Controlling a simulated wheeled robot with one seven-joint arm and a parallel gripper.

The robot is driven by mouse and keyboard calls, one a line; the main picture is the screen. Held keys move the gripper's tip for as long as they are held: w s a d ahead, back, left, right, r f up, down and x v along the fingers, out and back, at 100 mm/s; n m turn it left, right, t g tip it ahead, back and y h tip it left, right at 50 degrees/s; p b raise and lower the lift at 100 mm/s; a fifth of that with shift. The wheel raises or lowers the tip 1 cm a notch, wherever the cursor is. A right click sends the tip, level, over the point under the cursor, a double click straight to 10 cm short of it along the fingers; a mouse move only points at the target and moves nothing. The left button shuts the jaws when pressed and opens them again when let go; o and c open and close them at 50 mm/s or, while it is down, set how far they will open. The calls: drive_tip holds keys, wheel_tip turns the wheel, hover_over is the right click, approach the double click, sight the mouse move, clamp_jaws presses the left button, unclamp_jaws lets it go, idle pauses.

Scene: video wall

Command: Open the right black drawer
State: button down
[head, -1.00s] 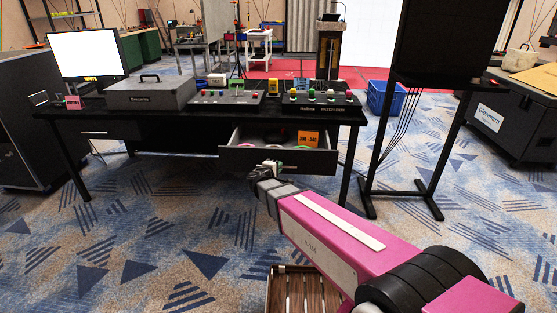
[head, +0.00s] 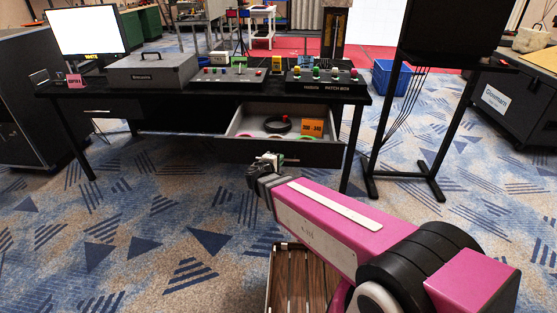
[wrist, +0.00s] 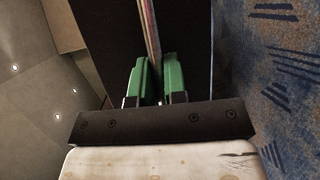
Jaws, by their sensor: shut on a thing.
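The right black drawer (head: 236,151) of the black desk is pulled well out in the head view. Its pale inside shows a black ring (head: 278,124) and an orange labelled card (head: 312,127). My gripper (head: 268,160) is at the drawer's front. In the wrist view the green fingers of my gripper (wrist: 156,78) are closed around the bar-like drawer handle (wrist: 150,32), with the dark drawer front (wrist: 187,38) beside it. The handle is mostly hidden by my gripper in the head view.
The desk top (head: 205,92) bears a grey case (head: 152,74), control boxes and a monitor (head: 87,32). A left drawer (head: 97,112) is shut. A black stand (head: 433,165) is at right. A slatted wooden crate (head: 290,280) is on the floor below my arm.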

drive_tip(key=c, duration=1.2)
unclamp_jaws()
drive_tip(key=v, duration=1)
drive_tip(key=shift+s+a, duration=0.15)
drive_tip(key=shift+s, duration=0.2)
drive_tip(key=shift+r, duration=0.15)
drive_tip(key=d+f+m+g+y, duration=0.2)
drive_tip(key=d+m+g, duration=0.2)
drive_tip(key=d, duration=0.5)
drive_tip(key=s+d+f+m+g+y, duration=0.1)
drive_tip(key=d+m+g, duration=0.4)
drive_tip(key=d, duration=0.5)
drive_tip(key=d+f+m+g+y, duration=0.3)
drive_tip(key=d+f+m+g, duration=0.1)
drive_tip(key=d, duration=0.5)
drive_tip(key=shift+s+d+f+m+g+y, duration=0.25)
drive_tip(key=shift+f+m+g+y, duration=0.15)
drive_tip(key=shift+f+g, duration=0.4)
